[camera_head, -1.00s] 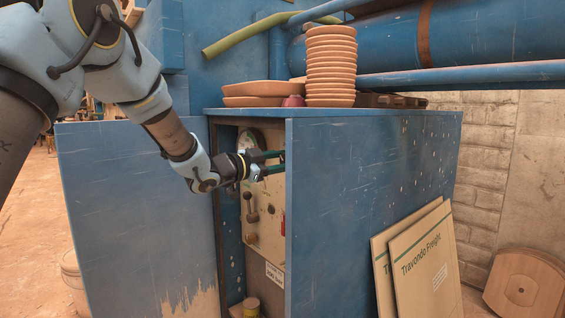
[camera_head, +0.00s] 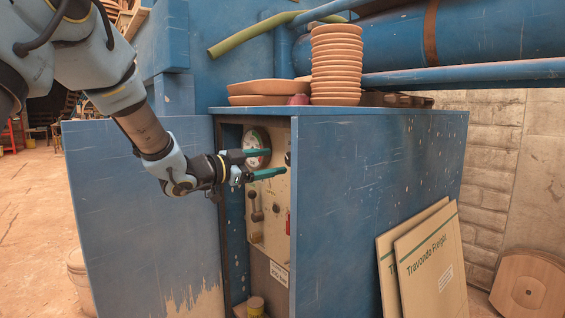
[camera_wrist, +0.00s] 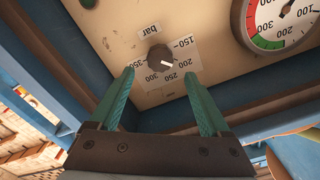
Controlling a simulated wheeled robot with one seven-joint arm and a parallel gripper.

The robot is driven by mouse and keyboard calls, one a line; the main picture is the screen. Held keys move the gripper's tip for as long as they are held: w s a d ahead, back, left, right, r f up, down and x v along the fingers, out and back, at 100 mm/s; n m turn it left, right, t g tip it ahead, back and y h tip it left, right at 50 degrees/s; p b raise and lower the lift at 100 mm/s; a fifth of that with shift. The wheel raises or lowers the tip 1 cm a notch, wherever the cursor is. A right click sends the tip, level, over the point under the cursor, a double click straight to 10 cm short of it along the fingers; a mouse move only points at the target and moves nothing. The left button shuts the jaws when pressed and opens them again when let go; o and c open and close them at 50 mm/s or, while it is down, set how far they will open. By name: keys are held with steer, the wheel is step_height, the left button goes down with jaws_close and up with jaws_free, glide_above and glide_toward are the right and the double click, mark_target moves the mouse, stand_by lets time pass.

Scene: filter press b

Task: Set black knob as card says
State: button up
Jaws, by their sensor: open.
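The black knob (camera_wrist: 160,57) is on a beige panel (camera_wrist: 110,50) in the wrist view. Its white mark points to the lower right, between 200 and 250 on the paper scale marked bar. My gripper (camera_wrist: 158,72) is open, a finger on either side just below the knob in the picture, with nothing between the fingers. In the head view my gripper (camera_head: 277,162) reaches into the blue cabinet in front of the panel. A white card (camera_head: 279,274) hangs low on the panel; its writing is too small to read for certain.
A round gauge (camera_head: 256,148) is beside the fingers; it also shows in the wrist view (camera_wrist: 282,18). A lever (camera_head: 255,206) sits lower on the panel. The blue cabinet side (camera_head: 370,210) closes in the right. Stacked clay dishes (camera_head: 336,65) stand on top.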

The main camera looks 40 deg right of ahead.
steer(key=shift+w+a, duration=0.1)
steer(key=shift+a, duration=2.2)
steer(key=w+a+f+n+t+y, duration=0.3)
steer(key=w+a+n+t, duration=0.1)
steer(key=w+a, duration=0.25)
steer(key=w+a+f+n+t+y, duration=0.3)
steer(key=w+a+n+t, duration=0.15)
steer(key=w+a, duration=0.2)
steer(key=w+a+f+n+t+y, duration=0.1)
steer(key=a+f+n+y, duration=0.25)
steer(key=a, duration=0.45)
steer(key=w+a+f+n+y, duration=0.1)
steer(key=a+f+n+y, duration=0.25)
steer(key=a, duration=0.55)
steer(key=s+a+f+n+g+y, duration=0.2)
steer(key=s+a+f+n+g, duration=0.15)
steer(key=s+a, duration=0.5)
steer(key=s+a+f+n+g+y, duration=0.3)
steer(key=s+a+f+n, duration=0.15)
steer(key=s+a, duration=0.4)
step_height(320, 180, up, 16)
steer(key=a+p, duration=0.1)
steer(key=p, duration=1.5)
steer(key=shift+s+r+p, duration=0.25)
steer(key=shift+s+p, duration=0.15)
steer(key=shift+s, duration=0.05)
